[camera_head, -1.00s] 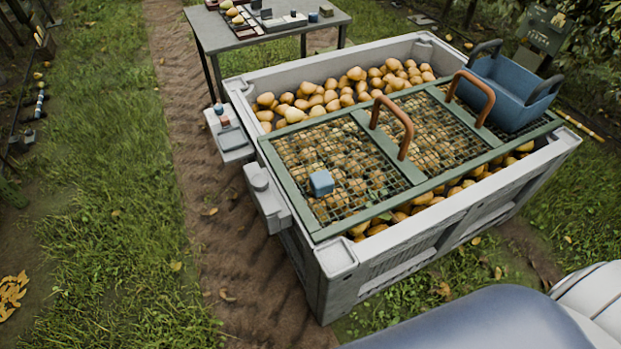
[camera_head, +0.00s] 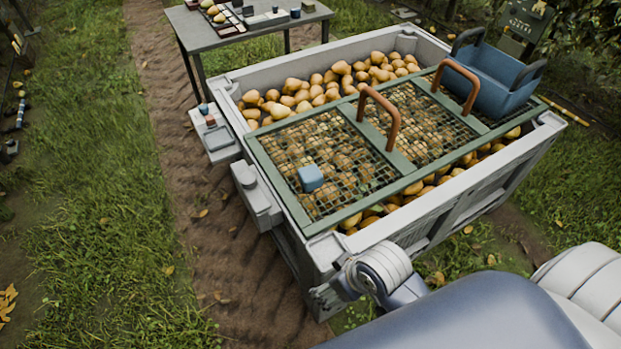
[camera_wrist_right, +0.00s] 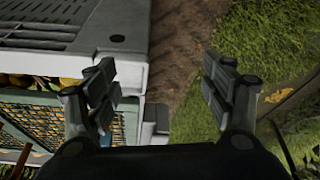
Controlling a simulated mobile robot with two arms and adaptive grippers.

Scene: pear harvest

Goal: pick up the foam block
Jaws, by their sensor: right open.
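The foam block is a small blue block (camera_head: 310,177) on the wire mesh of the green-framed grate (camera_head: 318,221) that lies over the pear bin. My right gripper (camera_head: 328,290) is at the near corner of the bin in the head view, low and to the front of the block, apart from it. In the right wrist view my right gripper (camera_wrist_right: 162,85) has its two fingers wide apart with nothing between them. The bin corner is beside its left finger, and dirt and grass show beyond. My left gripper is not in view.
The grey bin (camera_head: 440,205) is full of pears (camera_head: 290,100). Brown handles (camera_head: 392,120) rise from the grate. A blue tub (camera_head: 497,82) stands on its far right end. Small trays (camera_head: 212,135) hang on the bin's left side. A table (camera_head: 215,38) stands behind. Grass lies left.

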